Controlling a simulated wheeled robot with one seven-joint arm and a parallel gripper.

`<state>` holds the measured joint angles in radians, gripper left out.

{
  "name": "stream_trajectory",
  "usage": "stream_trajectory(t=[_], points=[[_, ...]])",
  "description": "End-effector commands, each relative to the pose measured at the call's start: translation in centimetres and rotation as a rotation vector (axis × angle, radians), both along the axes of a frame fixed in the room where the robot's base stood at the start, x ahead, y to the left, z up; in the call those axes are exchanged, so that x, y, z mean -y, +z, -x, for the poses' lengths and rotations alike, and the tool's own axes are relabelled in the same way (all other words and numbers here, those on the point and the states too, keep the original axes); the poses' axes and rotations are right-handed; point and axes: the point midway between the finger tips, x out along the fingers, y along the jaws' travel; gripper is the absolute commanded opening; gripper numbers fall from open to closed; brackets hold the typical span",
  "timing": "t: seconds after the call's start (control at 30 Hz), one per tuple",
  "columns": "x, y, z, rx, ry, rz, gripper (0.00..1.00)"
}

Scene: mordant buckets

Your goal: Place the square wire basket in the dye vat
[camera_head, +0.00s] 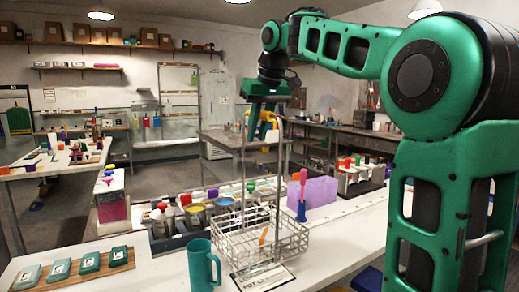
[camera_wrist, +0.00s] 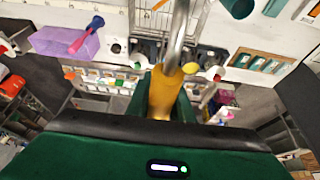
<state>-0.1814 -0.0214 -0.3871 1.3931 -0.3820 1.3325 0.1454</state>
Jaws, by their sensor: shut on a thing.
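The square wire basket (camera_head: 262,243) is at the front of the white counter, with a tall wire handle rising from it. An orange item shows in or behind its mesh. I cannot tell whether its bottom touches the counter. My gripper (camera_head: 264,122) is high above the basket, shut on the yellow grip at the handle's top. In the wrist view my gripper (camera_wrist: 165,110) holds this yellow grip, and the basket's wires (camera_wrist: 194,22) show at the top. A clear tank with magenta liquid (camera_head: 112,203) stands left; it may be the dye vat, but I see no label naming it.
A teal mug (camera_head: 202,266) stands close left of the basket, with a lettered card (camera_head: 264,278) in front. A caddy of jars and bottles (camera_head: 190,216) is behind left. A wooden board (camera_head: 75,272) holds teal blocks.

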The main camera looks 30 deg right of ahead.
Motion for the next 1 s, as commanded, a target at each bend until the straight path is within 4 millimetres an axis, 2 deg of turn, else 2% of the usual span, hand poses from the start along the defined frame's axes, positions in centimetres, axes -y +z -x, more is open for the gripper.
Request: stream_trajectory(t=[0.37, 0.6, 0.87, 0.9, 0.97, 1.0], points=[[0.0, -1.4, 0.1, 0.002, -0.002, 0.001, 0.00], [0.1, -4.0, 0.1, 0.001, -0.003, 0.003, 0.00], [0.1, -4.3, 0.1, 0.004, -0.003, 0.004, 0.00], [0.1, -4.4, 0.1, 0.001, -0.003, 0.004, 0.25], [0.1, -4.4, 0.1, 0.001, -0.003, 0.004, 0.39], [0.0, -4.4, 0.1, 0.001, -0.003, 0.004, 0.39]])
